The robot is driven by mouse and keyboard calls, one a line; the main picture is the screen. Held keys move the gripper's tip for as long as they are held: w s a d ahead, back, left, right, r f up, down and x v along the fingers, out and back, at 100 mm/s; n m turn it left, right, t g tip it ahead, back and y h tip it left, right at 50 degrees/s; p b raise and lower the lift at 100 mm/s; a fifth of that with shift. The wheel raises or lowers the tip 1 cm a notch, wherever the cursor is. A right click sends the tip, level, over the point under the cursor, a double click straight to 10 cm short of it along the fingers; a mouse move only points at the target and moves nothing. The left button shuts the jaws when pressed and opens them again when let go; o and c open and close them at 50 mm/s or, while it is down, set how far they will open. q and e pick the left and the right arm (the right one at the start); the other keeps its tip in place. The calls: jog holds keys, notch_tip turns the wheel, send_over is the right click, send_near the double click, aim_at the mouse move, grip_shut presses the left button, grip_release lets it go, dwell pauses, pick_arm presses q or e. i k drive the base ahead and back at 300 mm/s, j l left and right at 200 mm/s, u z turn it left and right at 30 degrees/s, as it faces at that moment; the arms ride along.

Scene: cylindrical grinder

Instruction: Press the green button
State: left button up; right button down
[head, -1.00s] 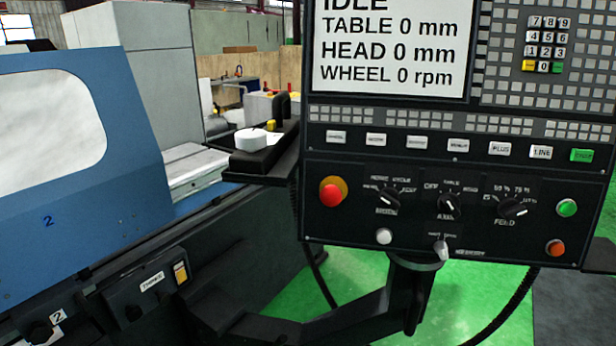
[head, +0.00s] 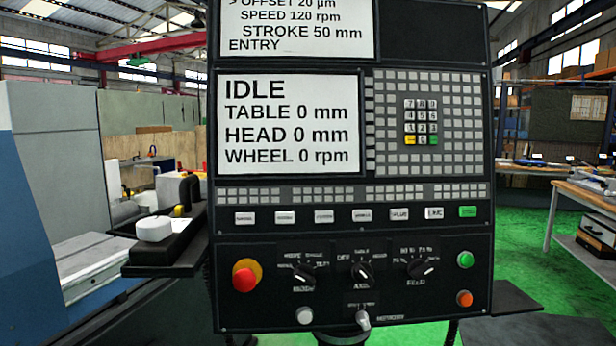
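The round green button (head: 465,260) is at the lower right of the black control panel (head: 225,205), above a round orange button (head: 464,298). It stands clear, with nothing in front of it. The screen (head: 290,85) reads IDLE, TABLE 0 mm, HEAD 0 mm, WHEEL 0 rpm. Neither of my grippers shows.
A red knob on a yellow base (head: 244,275) is at the panel's lower left. Three rotary selectors (head: 362,271) sit between it and the green button. A workbench (head: 590,196) stands at right.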

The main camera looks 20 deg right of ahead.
aim_at(467, 261)
jog(key=z, duration=1.45)
